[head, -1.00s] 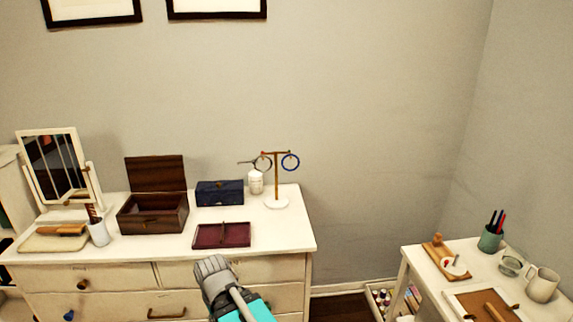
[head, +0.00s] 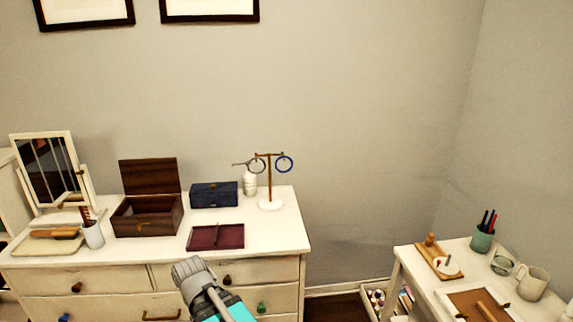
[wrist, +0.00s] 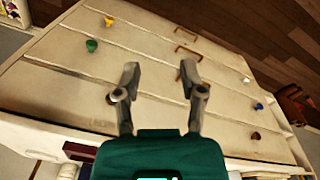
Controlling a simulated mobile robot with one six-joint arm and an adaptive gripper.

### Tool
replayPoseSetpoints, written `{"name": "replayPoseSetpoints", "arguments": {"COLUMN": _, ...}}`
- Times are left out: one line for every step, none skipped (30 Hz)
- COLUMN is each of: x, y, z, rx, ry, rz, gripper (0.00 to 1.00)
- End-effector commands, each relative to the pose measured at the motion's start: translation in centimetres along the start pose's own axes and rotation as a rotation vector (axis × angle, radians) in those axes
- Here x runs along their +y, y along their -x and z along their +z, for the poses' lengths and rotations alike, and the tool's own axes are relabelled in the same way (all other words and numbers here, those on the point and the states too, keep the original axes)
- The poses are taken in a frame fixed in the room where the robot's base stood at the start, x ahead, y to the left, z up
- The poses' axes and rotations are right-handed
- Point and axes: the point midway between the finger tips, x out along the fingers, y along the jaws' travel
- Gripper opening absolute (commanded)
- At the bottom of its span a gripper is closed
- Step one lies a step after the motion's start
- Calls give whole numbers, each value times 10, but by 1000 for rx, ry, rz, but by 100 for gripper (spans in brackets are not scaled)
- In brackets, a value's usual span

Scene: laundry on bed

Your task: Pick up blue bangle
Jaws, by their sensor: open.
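The blue bangle (head: 284,164) hangs on the right arm of a small T-shaped stand (head: 269,182) with a white round base, at the right back of the dresser top. A darker, greyish bangle (head: 258,165) hangs on the stand's left side. My gripper (head: 190,268) is in front of the dresser, below its top edge and well to the left of and nearer than the stand. In the wrist view my gripper (wrist: 158,72) has its two fingers apart with nothing between them, facing the drawer fronts. The bangle does not show in the wrist view.
The white dresser (head: 80,280) holds a mirror (head: 48,170), an open wooden box (head: 148,215), a navy box (head: 214,195), a maroon tray (head: 216,237) and a white bottle (head: 250,183) close beside the stand. A side table (head: 405,262) stands at the right. Free wall is behind.

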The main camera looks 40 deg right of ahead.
Motion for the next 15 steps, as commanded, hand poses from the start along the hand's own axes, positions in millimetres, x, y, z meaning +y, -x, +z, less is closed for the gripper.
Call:
{"name": "replayPoseSetpoints", "arguments": {"x": 1, "y": 9, "z": -14, "rx": 20, "ry": -30, "rz": 23, "gripper": 53}}
{"name": "replayPoseSetpoints", "arguments": {"x": 7, "y": 13, "z": -21, "rx": 33, "ry": -57, "rz": 41, "gripper": 53}}
{"name": "replayPoseSetpoints", "arguments": {"x": 17, "y": 18, "z": -33, "rx": 56, "ry": -98, "rz": 68, "gripper": 53}}
{"name": "replayPoseSetpoints", "arguments": {"x": 26, "y": 23, "z": -42, "rx": 74, "ry": -133, "rz": 91, "gripper": 53}}
{"name": "replayPoseSetpoints", "arguments": {"x": 36, "y": 28, "z": -53, "rx": 97, "ry": -170, "rz": 116, "gripper": 53}}
{"name": "replayPoseSetpoints", "arguments": {"x": 51, "y": 36, "z": -67, "rx": 128, "ry": -223, "rz": 150, "gripper": 53}}
{"name": "replayPoseSetpoints", "arguments": {"x": 63, "y": 42, "z": -78, "rx": 155, "ry": -265, "rz": 177, "gripper": 53}}
{"name": "replayPoseSetpoints", "arguments": {"x": 76, "y": 49, "z": -90, "rx": 185, "ry": -309, "rz": 205, "gripper": 53}}
{"name": "replayPoseSetpoints", "arguments": {"x": 93, "y": 59, "z": -106, "rx": 227, "ry": -365, "rz": 244, "gripper": 53}}
{"name": "replayPoseSetpoints", "arguments": {"x": 107, "y": 67, "z": -118, "rx": 260, "ry": -409, "rz": 272, "gripper": 53}}
{"name": "replayPoseSetpoints", "arguments": {"x": 122, "y": 76, "z": -130, "rx": 295, "ry": -452, "rz": 300, "gripper": 53}}
{"name": "replayPoseSetpoints", "arguments": {"x": 141, "y": 87, "z": -145, "rx": 344, "ry": -509, "rz": 336, "gripper": 53}}
{"name": "replayPoseSetpoints", "arguments": {"x": 156, "y": 96, "z": -157, "rx": 382, "ry": -549, "rz": 362, "gripper": 53}}
{"name": "replayPoseSetpoints", "arguments": {"x": 170, "y": 106, "z": -168, "rx": 422, "ry": -588, "rz": 386, "gripper": 53}}
{"name": "replayPoseSetpoints", "arguments": {"x": 190, "y": 118, "z": -182, "rx": 475, "ry": -637, "rz": 418, "gripper": 53}}
